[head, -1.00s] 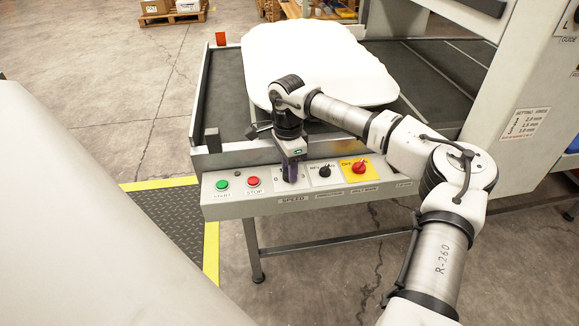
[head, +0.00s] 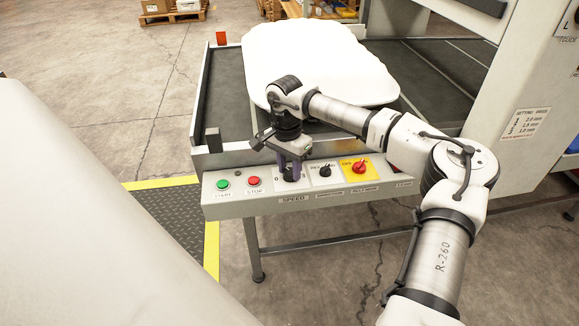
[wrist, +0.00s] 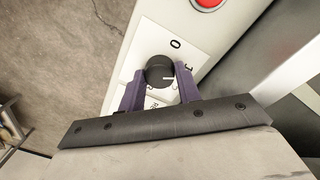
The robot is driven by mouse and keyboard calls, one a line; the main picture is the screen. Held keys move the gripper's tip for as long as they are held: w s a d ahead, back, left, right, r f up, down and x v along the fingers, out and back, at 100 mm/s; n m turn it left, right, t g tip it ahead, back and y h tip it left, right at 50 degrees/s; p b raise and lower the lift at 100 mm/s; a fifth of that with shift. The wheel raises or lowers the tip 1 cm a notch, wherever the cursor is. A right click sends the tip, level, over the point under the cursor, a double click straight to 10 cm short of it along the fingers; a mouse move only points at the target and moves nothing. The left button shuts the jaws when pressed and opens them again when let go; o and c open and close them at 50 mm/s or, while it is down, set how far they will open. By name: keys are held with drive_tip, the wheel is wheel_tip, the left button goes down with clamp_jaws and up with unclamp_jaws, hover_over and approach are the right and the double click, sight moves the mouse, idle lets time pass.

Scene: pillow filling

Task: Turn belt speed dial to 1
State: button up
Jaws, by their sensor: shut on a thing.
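The speed dial is a black round knob (wrist: 159,70) on a white label plate, seen between my fingers in the wrist view. A "0" shows on the plate above the knob, and another mark, partly cut by the finger, is at its right. A short white line on the knob points toward the right finger; I cannot tell exactly which number it meets. My gripper (wrist: 160,85) has purple fingers shut on the knob's two sides. In the head view my gripper (head: 291,172) is over the panel's SPEED label, and its fingers hide part of the dial.
On the control panel (head: 224,207), a green START button (head: 223,184) and red STOP button (head: 253,181) are left of the dial. A black switch (head: 325,171) and a red knob on yellow (head: 359,167) are at its right. A white pillow (head: 318,62) lies on the belt behind.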

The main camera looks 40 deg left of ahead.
sight(287, 169)
drive_tip(key=o, duration=1)
drive_tip(key=r, duration=1.4)
drive_tip(key=shift+a, duration=0.4)
